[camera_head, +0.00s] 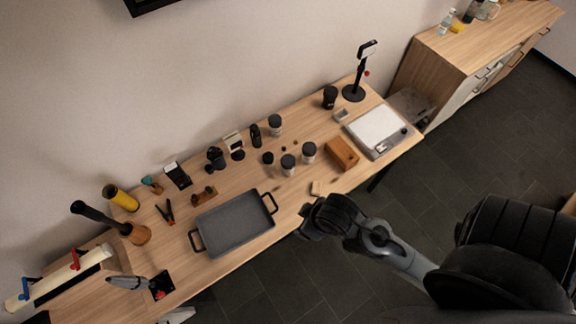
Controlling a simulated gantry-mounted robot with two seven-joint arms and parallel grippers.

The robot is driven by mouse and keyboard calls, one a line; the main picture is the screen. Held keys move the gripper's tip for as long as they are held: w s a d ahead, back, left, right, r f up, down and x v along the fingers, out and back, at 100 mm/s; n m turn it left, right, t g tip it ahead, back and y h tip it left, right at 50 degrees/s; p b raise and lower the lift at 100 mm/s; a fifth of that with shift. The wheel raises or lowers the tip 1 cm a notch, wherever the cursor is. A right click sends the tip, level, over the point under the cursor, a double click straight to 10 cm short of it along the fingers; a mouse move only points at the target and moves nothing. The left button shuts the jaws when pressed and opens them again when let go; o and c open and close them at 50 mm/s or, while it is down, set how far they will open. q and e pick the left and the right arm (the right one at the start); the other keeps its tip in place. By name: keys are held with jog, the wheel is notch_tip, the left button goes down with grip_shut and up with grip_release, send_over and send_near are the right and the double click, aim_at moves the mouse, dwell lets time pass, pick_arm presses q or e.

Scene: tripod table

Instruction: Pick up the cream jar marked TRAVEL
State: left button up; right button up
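Three pale jars with dark lids stand on the wooden table: one toward the back (275,126), one at the right (309,153) and one at the front (288,166). Any lettering on them is too small to read, so I cannot tell which is marked TRAVEL. My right gripper (308,222) is at the table's front edge, in front of the jars and apart from them. Its fingers are dark and blurred together, so I cannot tell if they are open. My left gripper is not in view.
A grey tray with handles (236,226) lies left of the jars. A brown box (342,154), a small pale block (316,188) and a white-topped device (377,131) are to the right. A small dark container (268,158) and a dark bottle (255,136) stand close beside the jars.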

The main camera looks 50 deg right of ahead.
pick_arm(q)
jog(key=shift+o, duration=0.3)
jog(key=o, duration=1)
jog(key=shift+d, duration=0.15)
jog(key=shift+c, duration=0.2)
